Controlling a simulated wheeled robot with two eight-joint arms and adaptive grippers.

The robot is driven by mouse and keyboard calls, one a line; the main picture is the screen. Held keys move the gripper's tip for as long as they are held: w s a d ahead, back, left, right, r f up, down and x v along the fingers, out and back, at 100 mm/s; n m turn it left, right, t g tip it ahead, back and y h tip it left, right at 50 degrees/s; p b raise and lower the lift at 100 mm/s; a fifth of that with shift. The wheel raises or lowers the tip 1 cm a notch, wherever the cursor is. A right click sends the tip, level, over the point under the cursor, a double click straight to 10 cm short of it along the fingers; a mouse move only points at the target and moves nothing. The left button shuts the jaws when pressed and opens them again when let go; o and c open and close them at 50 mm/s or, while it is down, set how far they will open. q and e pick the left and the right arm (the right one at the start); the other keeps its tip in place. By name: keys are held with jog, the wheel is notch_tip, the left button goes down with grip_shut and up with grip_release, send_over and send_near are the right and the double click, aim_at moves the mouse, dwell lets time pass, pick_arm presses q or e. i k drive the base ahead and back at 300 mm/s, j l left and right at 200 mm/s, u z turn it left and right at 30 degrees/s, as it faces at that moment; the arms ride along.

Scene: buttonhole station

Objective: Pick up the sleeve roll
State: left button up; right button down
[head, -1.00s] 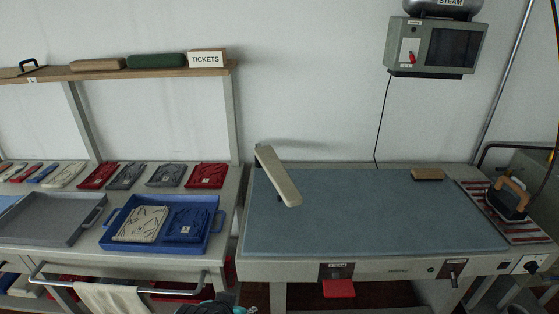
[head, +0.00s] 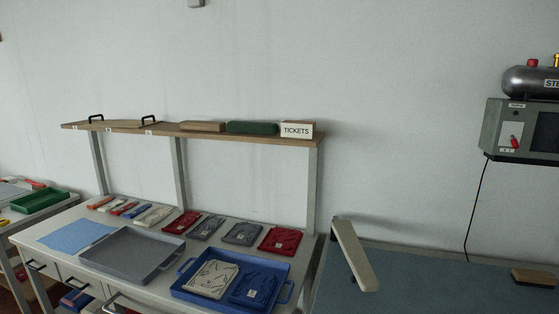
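Two long padded pieces lie on the wooden wall shelf: a tan one (head: 203,126) and a dark green one (head: 252,127), left of the TICKETS box (head: 297,130). Either could be the sleeve roll; I cannot tell which from the picture. Both rest on the shelf with nothing touching them from above. A narrow beige sleeve board (head: 356,256) stands tilted in view at the left end of the blue pressing table. Neither of my grippers shows in the head view.
The shelf (head: 225,138) stands on posts behind the work table. On that table are a grey tray (head: 130,254), a blue tray (head: 281,292) with folded garments, and a row of folded garments. A steam unit (head: 500,125) hangs at right. A brown block (head: 535,277) lies on the pressing table (head: 440,285).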

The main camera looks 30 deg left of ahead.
aim_at(249, 128)
jog(key=j+z, duration=0.1)
jog(key=z, duration=0.3)
jog(key=j+z, duration=0.25)
jog(key=j, duration=0.2)
jog(key=k+j+z, duration=0.1)
jog(key=j+z, duration=0.15)
jog(key=j, duration=0.2)
jog(key=k+j+z, duration=0.1)
jog(key=j+z, duration=0.15)
jog(key=j, duration=0.15)
